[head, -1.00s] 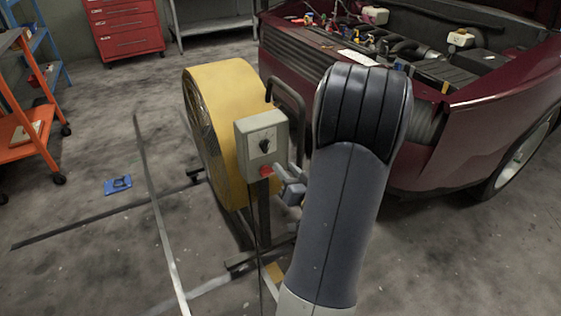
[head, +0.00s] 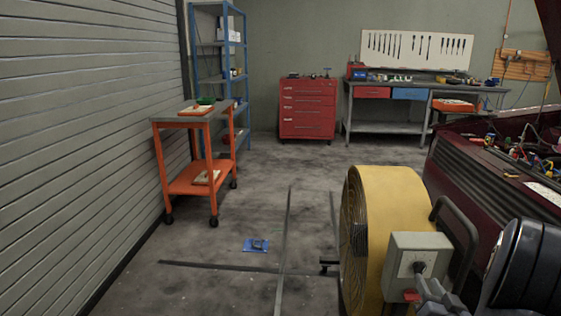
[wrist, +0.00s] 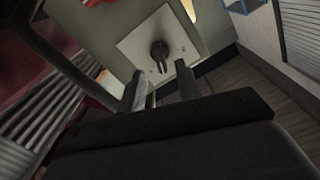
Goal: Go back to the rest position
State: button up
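My gripper (head: 430,290) is at the lower right of the head view, in front of the grey control box (head: 400,258) on the yellow drum fan (head: 395,200). In the wrist view the two fingers of my gripper (wrist: 160,82) stand apart with nothing between them. Beyond them is the face of the control box (wrist: 135,45) with its black knob (wrist: 160,55). A red button (head: 412,296) shows partly behind the gripper in the head view. I cannot tell whether the fingers touch the box.
The dark red car (head: 500,180) with its open engine bay is at the right. An orange cart (head: 195,180) and blue shelf (head: 235,70) stand left. A blue item (head: 256,245) lies on the floor. A red tool chest (head: 307,110) and bench (head: 380,120) stand behind open floor.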

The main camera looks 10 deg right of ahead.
aim_at(422, 272)
jog(key=x, duration=0.4)
dwell(0.3)
jog(key=v, duration=1.1)
jog(key=x, duration=1.1)
jog(key=shift+w, duration=0.15)
jog(key=n+b, duration=0.1)
jog(key=n, duration=0.8)
jog(key=shift+a+b, duration=0.2)
jog(key=shift+b, duration=0.15)
